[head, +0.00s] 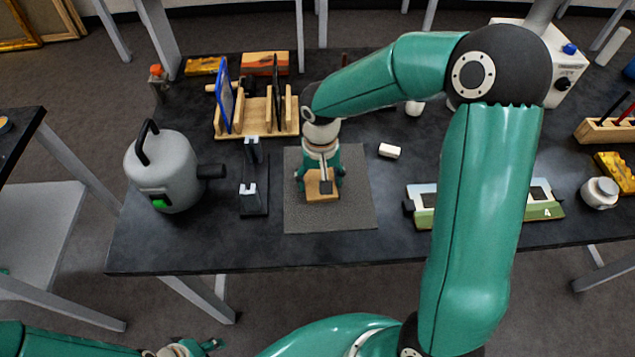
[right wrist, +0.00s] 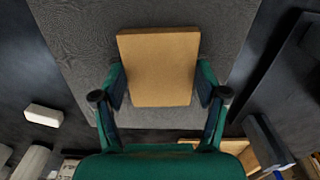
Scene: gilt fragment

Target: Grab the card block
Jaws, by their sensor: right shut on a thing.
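The card block (head: 322,191) is a tan, square-faced block over the grey mat (head: 350,212) in the head view. In the right wrist view the card block (right wrist: 159,66) fills the space between the fingers. My right gripper (head: 320,181) comes down from above and is shut on the block, one finger at each side. I cannot tell whether the block touches the mat. My left gripper (head: 200,347) shows only in part at the bottom left edge of the head view, away from the table; its finger opening is unclear.
A black stand with upright posts (head: 254,185) and a grey canister (head: 163,170) stand left of the mat. A wooden rack (head: 262,118) is behind. A white eraser-like block (head: 389,151) lies right of the mat, and a green-and-white panel (head: 425,217) lies farther right.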

